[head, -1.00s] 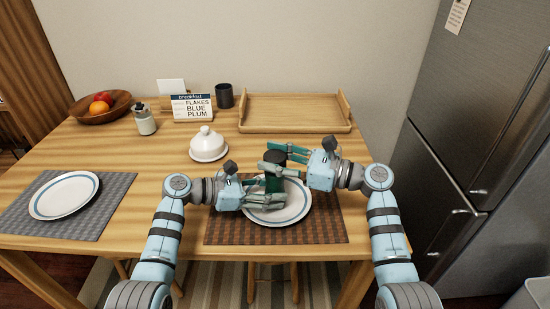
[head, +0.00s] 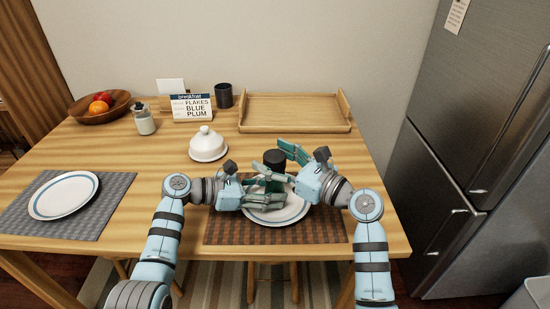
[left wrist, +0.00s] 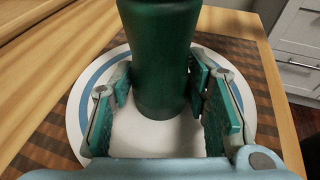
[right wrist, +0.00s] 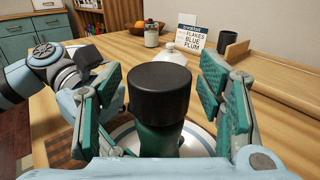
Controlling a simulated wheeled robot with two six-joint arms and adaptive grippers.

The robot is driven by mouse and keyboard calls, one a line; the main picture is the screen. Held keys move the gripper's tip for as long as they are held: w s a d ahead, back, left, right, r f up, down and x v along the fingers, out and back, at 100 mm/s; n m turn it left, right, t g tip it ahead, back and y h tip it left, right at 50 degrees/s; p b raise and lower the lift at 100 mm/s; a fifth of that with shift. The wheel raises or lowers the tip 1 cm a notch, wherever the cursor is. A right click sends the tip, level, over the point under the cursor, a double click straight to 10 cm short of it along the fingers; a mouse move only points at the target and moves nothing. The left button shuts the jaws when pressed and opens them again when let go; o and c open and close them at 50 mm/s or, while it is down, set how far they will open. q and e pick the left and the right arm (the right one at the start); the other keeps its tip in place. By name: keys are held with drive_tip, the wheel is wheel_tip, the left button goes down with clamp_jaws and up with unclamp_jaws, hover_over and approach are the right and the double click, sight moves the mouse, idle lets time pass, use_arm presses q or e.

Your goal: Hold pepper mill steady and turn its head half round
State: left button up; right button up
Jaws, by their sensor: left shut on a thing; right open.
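The pepper mill has a dark green body (left wrist: 160,60) and a black head (right wrist: 159,92). It stands upright above the blue-rimmed plate (head: 290,217) on the right placemat; its black head also shows in the head view (head: 274,159). My left gripper (head: 272,186) is shut on the green body, low down, with one finger on each side in the left wrist view. My right gripper (right wrist: 168,95) is open, its fingers apart on either side of the black head with gaps. In the head view the right gripper's fingers partly hide the mill.
A white domed butter dish (head: 208,147) stands behind my left gripper. A wooden tray (head: 295,129), a dark cup (head: 224,96), a breakfast sign (head: 192,108), a jar (head: 144,121) and a fruit bowl (head: 100,108) stand farther back. A fridge (head: 470,140) stands at the right.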

drive_tip(key=v, duration=1.2)
